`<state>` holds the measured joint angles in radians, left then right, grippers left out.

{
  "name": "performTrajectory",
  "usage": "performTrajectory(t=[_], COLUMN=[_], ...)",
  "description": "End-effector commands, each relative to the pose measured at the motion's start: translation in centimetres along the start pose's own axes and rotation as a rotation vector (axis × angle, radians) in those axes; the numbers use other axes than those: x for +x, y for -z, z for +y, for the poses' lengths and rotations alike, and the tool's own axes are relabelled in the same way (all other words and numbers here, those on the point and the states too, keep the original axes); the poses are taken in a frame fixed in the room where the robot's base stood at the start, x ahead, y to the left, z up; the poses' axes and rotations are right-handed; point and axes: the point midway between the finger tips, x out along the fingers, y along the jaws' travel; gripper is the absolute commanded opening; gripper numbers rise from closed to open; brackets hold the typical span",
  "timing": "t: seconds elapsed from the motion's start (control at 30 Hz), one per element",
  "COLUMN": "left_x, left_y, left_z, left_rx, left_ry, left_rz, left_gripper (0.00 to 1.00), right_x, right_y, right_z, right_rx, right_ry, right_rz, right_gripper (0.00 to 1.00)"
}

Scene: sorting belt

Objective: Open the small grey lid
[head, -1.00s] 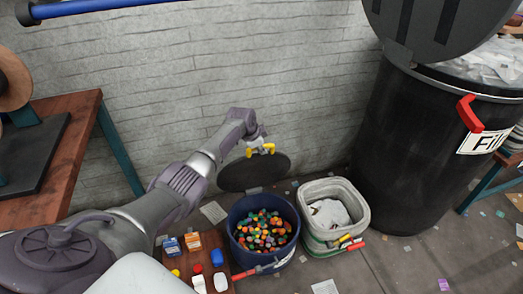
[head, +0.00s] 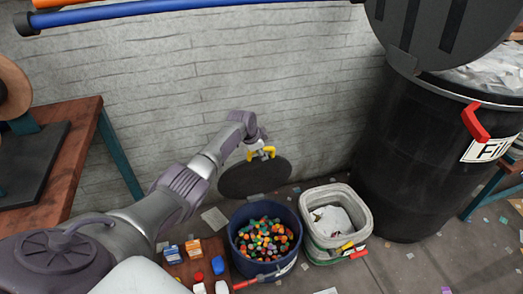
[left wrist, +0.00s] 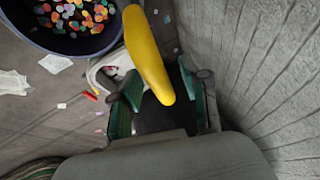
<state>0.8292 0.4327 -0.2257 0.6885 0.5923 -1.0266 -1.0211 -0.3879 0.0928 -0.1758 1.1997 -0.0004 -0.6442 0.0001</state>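The small grey lid (head: 255,178) is a dark round disc, raised steeply behind the blue bin (head: 237,250) full of coloured pieces. My left gripper (head: 262,154) is at the lid's upper edge, with yellow parts showing there. In the left wrist view a yellow piece (left wrist: 150,55) lies in front of the teal finger parts (left wrist: 122,115), with a dark surface beyond. I cannot tell whether the fingers are closed on anything. My right gripper is not in view.
A pale bin (head: 362,212) with a red handle stands right of the blue bin. A big black bin (head: 400,160) with its lid up stands at right. A brick wall (head: 300,80) is close behind. Small boxes (head: 193,248) sit in front on the left.

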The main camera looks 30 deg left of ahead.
Motion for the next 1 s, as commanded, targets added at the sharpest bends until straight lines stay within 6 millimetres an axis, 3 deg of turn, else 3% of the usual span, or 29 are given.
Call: performTrajectory(t=[0.37,0.8,1.0], left_x=[-1.3,-9.3,-11.5], left_y=[-0.1,-0.1,-0.1], left_z=[-0.1,0.0,0.0], left_rx=[0.0,0.003,0.0], left_ry=[0.001,0.003,0.0], left_rz=[0.0,-0.001,-0.001], left_gripper=[0.45,0.45,0.45], right_x=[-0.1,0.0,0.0], right_y=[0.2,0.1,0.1], right_z=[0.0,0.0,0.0], right_rx=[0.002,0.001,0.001], right_ry=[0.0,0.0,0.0], right_rz=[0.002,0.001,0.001], right_gripper=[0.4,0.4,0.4])
